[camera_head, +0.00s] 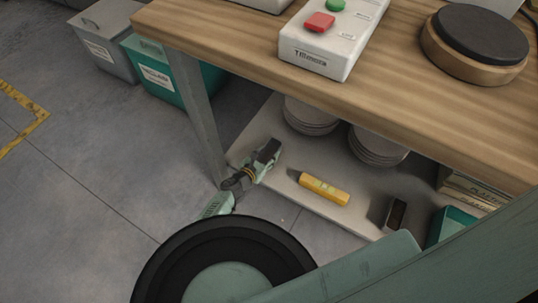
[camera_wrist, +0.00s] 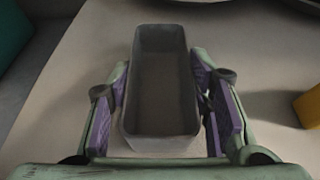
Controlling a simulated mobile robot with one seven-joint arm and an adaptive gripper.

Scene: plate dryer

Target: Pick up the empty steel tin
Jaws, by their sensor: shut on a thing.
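The steel tin (camera_wrist: 160,97) is a grey, open-topped, long rectangular box. It looks empty inside. In the wrist view it lies between the purple-padded fingers of my gripper (camera_wrist: 161,88), which is shut on its long sides. In the head view my gripper (camera_head: 257,168) is at the left corner of the low shelf, beside the table leg, with the dark tin (camera_head: 269,150) at its tip. The tin is over the pale shelf surface; I cannot tell whether its base touches it.
The low shelf (camera_head: 300,222) also holds a yellow tool (camera_head: 324,189), plate stacks (camera_head: 310,116) (camera_head: 377,146) and a small dark block (camera_head: 395,213). The wooden tabletop (camera_head: 400,95) overhangs it. The metal leg (camera_head: 197,112) stands close to my gripper. A green bin (camera_head: 155,76) is on the floor.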

